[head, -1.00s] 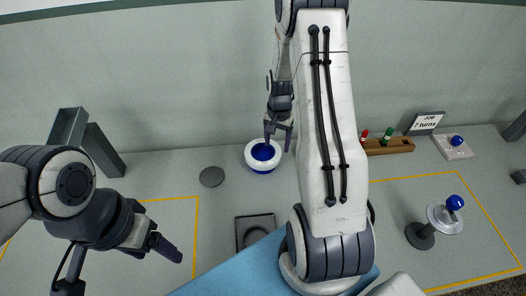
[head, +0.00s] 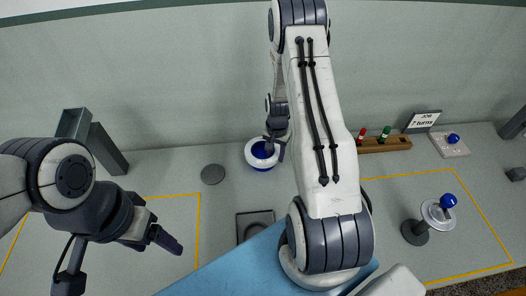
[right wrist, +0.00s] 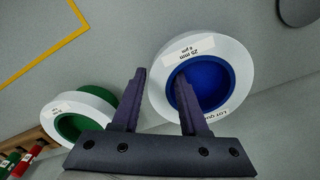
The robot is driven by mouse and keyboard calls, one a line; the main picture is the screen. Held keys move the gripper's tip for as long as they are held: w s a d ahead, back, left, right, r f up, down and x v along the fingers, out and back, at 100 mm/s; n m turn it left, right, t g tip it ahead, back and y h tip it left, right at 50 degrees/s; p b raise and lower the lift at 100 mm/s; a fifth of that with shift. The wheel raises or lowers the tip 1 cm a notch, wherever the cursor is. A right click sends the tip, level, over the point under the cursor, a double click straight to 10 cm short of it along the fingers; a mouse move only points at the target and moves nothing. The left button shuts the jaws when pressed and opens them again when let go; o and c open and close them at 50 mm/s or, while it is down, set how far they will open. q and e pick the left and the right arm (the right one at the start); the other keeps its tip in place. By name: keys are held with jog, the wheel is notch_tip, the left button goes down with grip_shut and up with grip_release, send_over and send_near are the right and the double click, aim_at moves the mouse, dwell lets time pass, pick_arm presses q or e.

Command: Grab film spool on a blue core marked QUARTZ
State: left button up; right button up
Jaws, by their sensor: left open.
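The film spool (head: 250,154) with white film around a blue core stands on the table in the head view, beyond the grey square pad. In the right wrist view the same spool (right wrist: 235,55) shows a "25 mm" label and a partly cut-off "LOT QUA..." label. My right gripper (right wrist: 161,75) is open at it: one finger overlaps the blue core's opening, the other is outside the white rim. Contact cannot be told. In the head view the right gripper (head: 272,146) is small and partly over the spool. My left gripper (head: 168,242) is open and empty over the table at left.
A green-cored spool (right wrist: 105,100) lies beside the blue one. A wooden rack (head: 398,144) holds red and green pieces. A sign (head: 424,119) reads "JOB 7 turns". A blue-knobbed winder (head: 416,233) stands right. A grey disc (head: 213,174) lies left of the spool.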

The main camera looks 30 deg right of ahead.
grip_shut()
jog(key=shift+r, duration=0.15)
